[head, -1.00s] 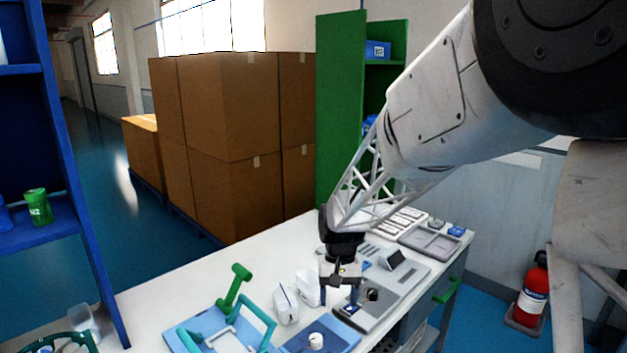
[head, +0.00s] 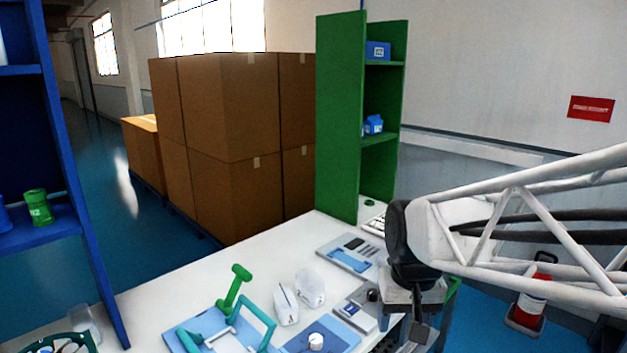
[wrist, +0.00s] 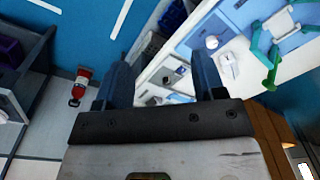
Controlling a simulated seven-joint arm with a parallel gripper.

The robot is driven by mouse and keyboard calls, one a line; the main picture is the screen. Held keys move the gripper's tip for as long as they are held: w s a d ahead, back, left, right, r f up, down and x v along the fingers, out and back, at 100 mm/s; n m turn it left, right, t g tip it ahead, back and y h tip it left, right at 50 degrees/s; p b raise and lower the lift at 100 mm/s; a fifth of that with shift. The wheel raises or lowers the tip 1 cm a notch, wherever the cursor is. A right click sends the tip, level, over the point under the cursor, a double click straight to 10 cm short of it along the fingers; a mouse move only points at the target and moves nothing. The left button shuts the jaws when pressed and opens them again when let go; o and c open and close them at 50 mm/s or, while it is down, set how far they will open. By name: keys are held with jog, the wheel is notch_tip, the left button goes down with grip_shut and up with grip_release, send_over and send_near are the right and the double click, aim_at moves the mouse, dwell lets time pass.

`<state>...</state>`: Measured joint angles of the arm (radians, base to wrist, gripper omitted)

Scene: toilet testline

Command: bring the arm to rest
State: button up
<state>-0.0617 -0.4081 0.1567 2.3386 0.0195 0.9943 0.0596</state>
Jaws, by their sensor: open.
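My gripper (head: 413,335) hangs at the front right edge of the white workbench (head: 180,276) in the head view, its fingertips partly cut off by the shadow and drawer front behind. In the wrist view my gripper (wrist: 163,78) shows two dark blue fingers spread wide apart with nothing between them. Beyond the fingers are the bench edge and blue floor. My arm reaches in from the right side of the head view and covers the right end of the bench.
The bench carries a blue stand with a teal frame (head: 258,318), a green handled piece (head: 235,287), white bottles (head: 287,305) and grey panels (head: 350,252). A fire extinguisher (head: 531,300) stands on the floor at right. A green shelf (head: 340,120) stands behind.

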jog(key=s+d+t, duration=0.1)
jog(key=s+d, duration=0.2)
jog(key=s, duration=0.8)
jog(key=shift+r+t, duration=0.4)
jog(key=shift+d, duration=0.1)
dwell(0.5)
